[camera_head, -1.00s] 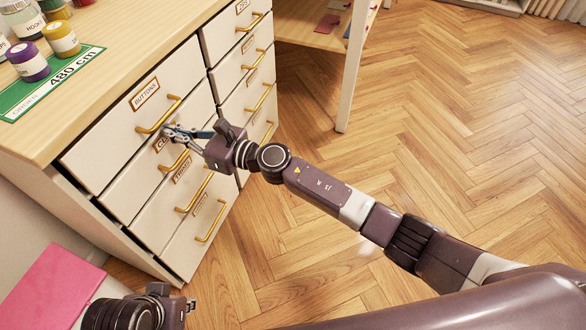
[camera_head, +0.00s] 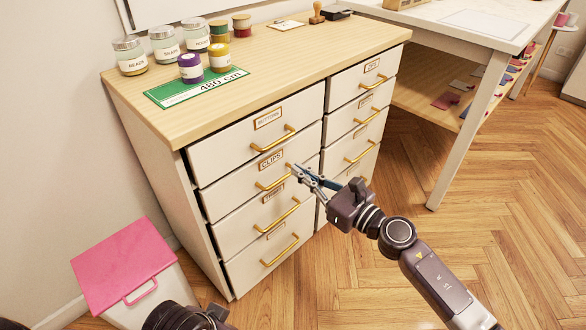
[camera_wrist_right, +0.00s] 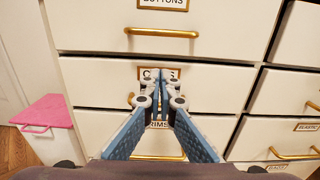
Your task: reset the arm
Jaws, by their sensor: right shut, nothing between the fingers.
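My right gripper (camera_head: 298,169) is in front of the white drawer cabinet, near the right end of the CLIPS drawer (camera_head: 222,196). Its blue fingers are shut with nothing between them. In the right wrist view the closed fingertips (camera_wrist_right: 161,72) overlap the CLIPS label, and the fingers hide part of the drawer fronts below. Above is the BUTTONS drawer (camera_head: 220,152) with its brass handle (camera_head: 273,141). Part of my left arm shows at the bottom left; its gripper (camera_head: 216,314) is mostly cut off, so its jaws cannot be judged.
The drawers look shut. A pink-lidded bin (camera_head: 122,262) stands left of the cabinet. A white table (camera_head: 490,25) stands at right. Wooden floor at right is open.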

